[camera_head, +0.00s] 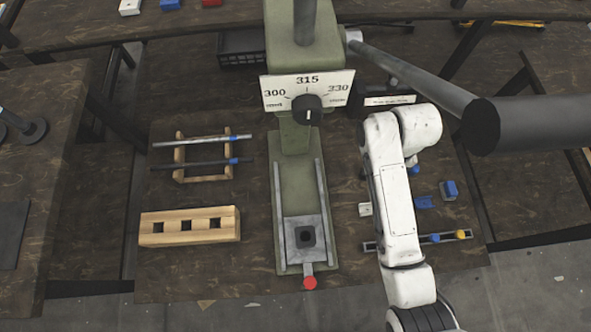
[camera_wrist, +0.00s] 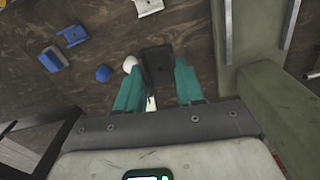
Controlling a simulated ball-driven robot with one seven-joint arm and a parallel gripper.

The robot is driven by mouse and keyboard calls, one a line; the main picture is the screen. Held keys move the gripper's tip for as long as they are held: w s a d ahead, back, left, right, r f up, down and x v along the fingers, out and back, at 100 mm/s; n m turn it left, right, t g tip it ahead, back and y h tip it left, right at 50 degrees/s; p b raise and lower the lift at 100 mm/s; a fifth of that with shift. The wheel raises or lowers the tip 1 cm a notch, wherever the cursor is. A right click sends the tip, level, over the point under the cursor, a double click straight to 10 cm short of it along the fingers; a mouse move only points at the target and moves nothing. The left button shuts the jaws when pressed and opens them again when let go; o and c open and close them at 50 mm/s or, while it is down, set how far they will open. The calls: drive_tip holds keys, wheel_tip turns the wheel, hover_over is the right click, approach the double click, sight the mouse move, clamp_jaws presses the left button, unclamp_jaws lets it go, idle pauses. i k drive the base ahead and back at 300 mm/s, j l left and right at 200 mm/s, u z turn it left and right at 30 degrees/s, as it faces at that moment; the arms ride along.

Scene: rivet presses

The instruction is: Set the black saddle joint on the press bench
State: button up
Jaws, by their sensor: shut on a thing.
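The black saddle joint (camera_wrist: 157,65) shows in the wrist view between the two teal fingers of my gripper (camera_wrist: 158,88). My gripper is shut on it. In the head view my white arm hides both the gripper and the joint. The press bench (camera_head: 255,205) is dark wood and carries the green press (camera_head: 292,150) in its middle. From the wrist view alone I cannot tell whether the joint touches the bench or is above it.
Blue saddle joints (camera_head: 449,190) and a white one (camera_head: 365,209) lie right of the press. A slotted bar (camera_head: 461,235) lies near the front edge. A wooden block (camera_head: 190,226) and a rod rack (camera_head: 205,160) stand at left. The press lever (camera_head: 420,78) reaches over the right side.

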sight(206, 272)
drive_tip(key=l+u, duration=0.15)
drive_tip(key=u, duration=0.7)
drive_tip(key=k+j, duration=0.05)
